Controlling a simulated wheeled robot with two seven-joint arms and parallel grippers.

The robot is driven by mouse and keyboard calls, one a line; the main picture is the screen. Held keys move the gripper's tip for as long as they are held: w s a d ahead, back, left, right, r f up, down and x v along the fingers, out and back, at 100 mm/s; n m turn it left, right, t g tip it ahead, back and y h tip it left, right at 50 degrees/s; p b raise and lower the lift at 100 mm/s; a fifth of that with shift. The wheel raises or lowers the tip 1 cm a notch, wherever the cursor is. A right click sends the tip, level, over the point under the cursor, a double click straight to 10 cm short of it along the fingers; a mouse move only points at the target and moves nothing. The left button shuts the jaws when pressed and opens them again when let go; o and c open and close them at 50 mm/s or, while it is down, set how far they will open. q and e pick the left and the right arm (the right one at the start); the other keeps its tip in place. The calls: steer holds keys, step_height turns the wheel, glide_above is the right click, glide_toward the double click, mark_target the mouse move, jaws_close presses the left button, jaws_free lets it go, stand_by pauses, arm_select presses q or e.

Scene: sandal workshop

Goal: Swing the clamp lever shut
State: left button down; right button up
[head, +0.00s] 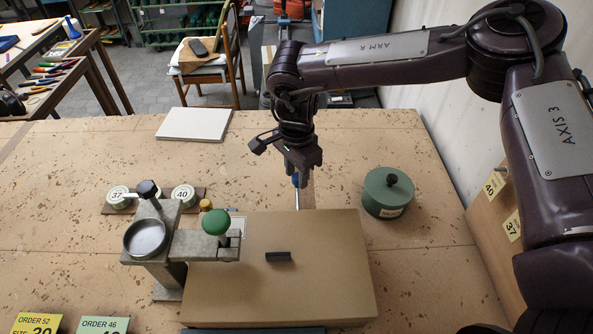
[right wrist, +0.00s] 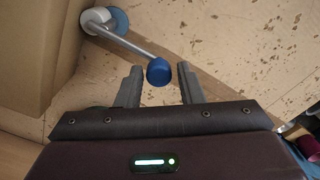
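The clamp lever (right wrist: 130,42) is a thin grey rod with a blue knob (right wrist: 158,71) at its end. In the right wrist view it runs from a white pivot (right wrist: 96,20) on a blue disc down to the right. In the head view the rod (head: 297,199) shows below my right gripper (head: 296,178), behind the tan block; its pivot is hidden there. My right gripper (right wrist: 160,82) is open, with the knob between or just beyond its fingertips. Gaps show on both sides of the knob, wider on the right. My left gripper is not in view.
A big tan block (head: 330,270) with a dark strip (head: 279,257) on it stands close in front of the lever. A metal stand (head: 168,275) with a green knob is at its left. A green tin (head: 388,192) stands right. The table behind is mostly clear.

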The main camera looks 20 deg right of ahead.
step_height(320, 180, up, 7)
steer(key=shift+b, duration=1.05)
steer(key=shift+r, duration=0.4)
